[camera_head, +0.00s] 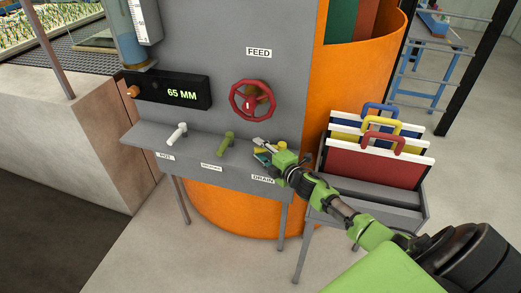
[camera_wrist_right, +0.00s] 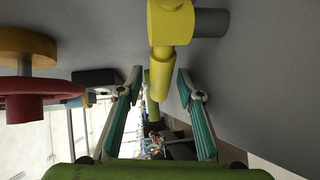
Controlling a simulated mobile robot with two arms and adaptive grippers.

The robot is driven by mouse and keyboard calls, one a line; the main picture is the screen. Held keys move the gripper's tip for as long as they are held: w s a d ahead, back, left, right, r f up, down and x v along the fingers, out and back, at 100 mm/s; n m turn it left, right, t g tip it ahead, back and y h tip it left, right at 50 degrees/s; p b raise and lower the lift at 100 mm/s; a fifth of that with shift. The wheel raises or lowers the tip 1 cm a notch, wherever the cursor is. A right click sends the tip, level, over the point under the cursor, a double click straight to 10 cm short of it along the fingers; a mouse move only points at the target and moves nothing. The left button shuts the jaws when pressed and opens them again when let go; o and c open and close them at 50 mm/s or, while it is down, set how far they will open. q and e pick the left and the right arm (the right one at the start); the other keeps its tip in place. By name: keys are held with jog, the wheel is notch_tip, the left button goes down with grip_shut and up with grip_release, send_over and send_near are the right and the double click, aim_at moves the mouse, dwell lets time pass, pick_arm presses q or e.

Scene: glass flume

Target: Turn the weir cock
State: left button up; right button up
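Three cocks stand in a row on a grey ledge (camera_head: 195,154): a white one (camera_head: 177,134) at the left, an olive-green one (camera_head: 226,142) in the middle, and a yellow one (camera_head: 282,145) at the right, partly hidden by my right gripper (camera_head: 262,148). The right label reads DRAIN; the left and middle labels are too small to read surely, so I cannot tell which cock is the weir cock. In the right wrist view, the yellow cock (camera_wrist_right: 161,75) points its handle down between the open fingers of my right gripper (camera_wrist_right: 158,85), apart from both pads. My left gripper is out of view.
A red FEED handwheel (camera_head: 252,100) sits on the panel above the ledge; it also shows in the right wrist view (camera_wrist_right: 38,100). A display box (camera_head: 150,90) reads 65 MM. A rack (camera_head: 385,195) with coloured handled boards stands at the right.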

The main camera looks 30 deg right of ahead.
jog(key=shift+s, duration=0.1)
jog(key=s+r, duration=0.2)
jog(key=s, duration=0.9)
jog(key=shift+s+d, duration=0.15)
jog(key=shift+s, duration=0.15)
jog(key=a+f+m+h+b, duration=0.1)
jog(key=b, duration=0.1)
jog(key=w+a+f+m+g+h+b, duration=0.1)
jog(key=a+f+h+b, duration=0.1)
jog(key=a+f+m+h+b, duration=0.1)
jog(key=f+m+h+b, duration=0.1)
jog(key=shift+w+a+g, duration=0.3)
jog(key=shift+a+g, duration=0.1)
jog(key=a+r+m+g+h+b, duration=0.3)
jog(key=a+r+h+b, duration=0.1)
jog(key=r+h+b, duration=0.2)
jog(key=p+x, duration=0.1)
jog(key=x, duration=1.3)
jog(key=shift+w+a+p, duration=0.1)
jog(key=shift+a+p, duration=0.05)
jog(key=shift+p, duration=0.25)
